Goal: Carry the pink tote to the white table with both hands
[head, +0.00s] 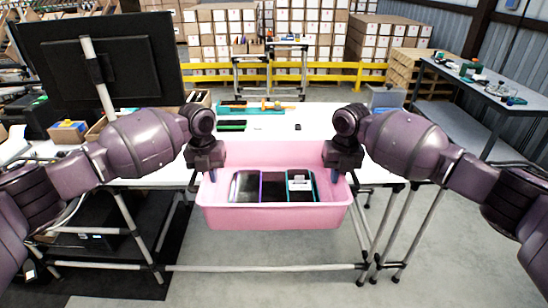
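The pink tote (275,217) is in the middle of the head view, at the near edge of the white table (370,173). Dark flat items, one with a purple edge and one with a teal edge, lie inside it. My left gripper (210,172) is at the tote's left wall and my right gripper (339,170) is at its right wall. The fingertips of both are hidden or too dark to make out, so I cannot tell whether they grip the walls. The tote looks level. Whether its base rests on anything is hidden.
On the table behind the tote lie a teal tray (238,111) with tools and small dark items. A black monitor (100,62) stands at the left. A grey side table (470,87) with items is at the right. Stacked cartons (320,45) and a yellow rail (335,66) are behind.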

